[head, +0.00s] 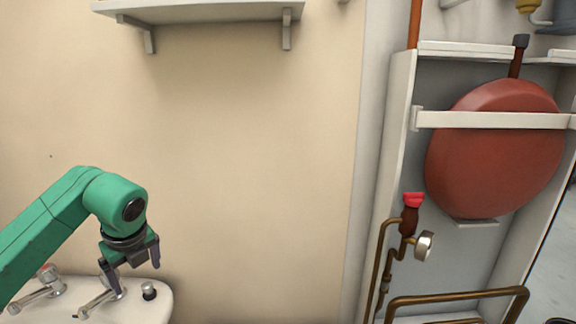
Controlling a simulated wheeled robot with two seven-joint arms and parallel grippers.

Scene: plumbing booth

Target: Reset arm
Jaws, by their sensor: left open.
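My left arm comes in from the left, green, with its gripper (135,281) pointing down over the white sink (145,312). The gripper's two dark fingers are apart with nothing seen between them. They hang near the right tap (95,303) and a small dark-topped knob (149,291) on the sink; whether a finger touches the tap cannot be told. My right gripper is not in the head view.
A left tap (42,290) stands on the sink. A white shelf (200,11) is on the wall above. At right, a cabinet holds a red tank (495,160) behind a white bar, with a red-handled valve (413,200), a gauge (424,246) and copper pipes (455,297). The middle wall is bare.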

